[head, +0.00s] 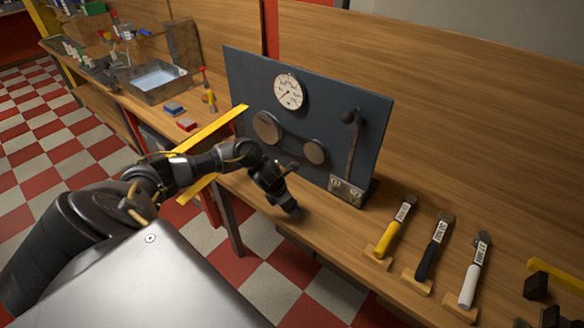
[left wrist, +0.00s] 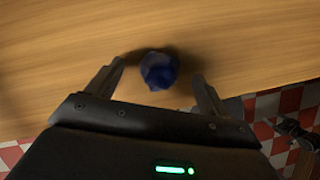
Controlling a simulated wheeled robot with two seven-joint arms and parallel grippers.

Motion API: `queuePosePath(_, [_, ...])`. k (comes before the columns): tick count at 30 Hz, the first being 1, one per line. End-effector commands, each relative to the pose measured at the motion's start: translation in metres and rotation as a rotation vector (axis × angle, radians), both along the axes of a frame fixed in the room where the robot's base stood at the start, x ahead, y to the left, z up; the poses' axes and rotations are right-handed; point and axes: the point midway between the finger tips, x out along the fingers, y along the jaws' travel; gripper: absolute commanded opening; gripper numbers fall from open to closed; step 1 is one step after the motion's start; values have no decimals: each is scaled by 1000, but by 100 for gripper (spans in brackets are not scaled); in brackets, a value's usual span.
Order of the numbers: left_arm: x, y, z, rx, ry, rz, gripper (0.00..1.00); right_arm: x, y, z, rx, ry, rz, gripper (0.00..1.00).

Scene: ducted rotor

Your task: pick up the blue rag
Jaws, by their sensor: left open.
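The blue rag (left wrist: 159,70) is a small dark blue crumpled bundle on the wooden bench in the left wrist view. It lies between the two spread fingers of my left gripper (left wrist: 160,74), with a gap visible on both sides. In the head view my left gripper (head: 288,192) is low over the bench, in front of the dark panel. I cannot make out the rag in the head view. My left gripper is open and empty.
A dark upright panel (head: 240,88) with a gauge, discs and lever stands behind my gripper. Three handled tools (head: 390,240) on wooden rests lie to the right. A metal tray (head: 150,95) and red and blue blocks (head: 186,124) are to the left. The bench's front edge is close.

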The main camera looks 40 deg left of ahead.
Motion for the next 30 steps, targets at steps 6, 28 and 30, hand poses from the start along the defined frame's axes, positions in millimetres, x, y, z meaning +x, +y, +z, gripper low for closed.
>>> queuePosePath(6, [2,0,-4,1,-1,-1,80,0,3,0,3,0,-1,75])
queuePosePath(28, [2,0,-2,0,-2,-1,31,0,0,-1,0,0,0,75])
queuePosePath(30, [2,0,1,1,-2,-1,31,0,-1,-3,-1,0,0,75])
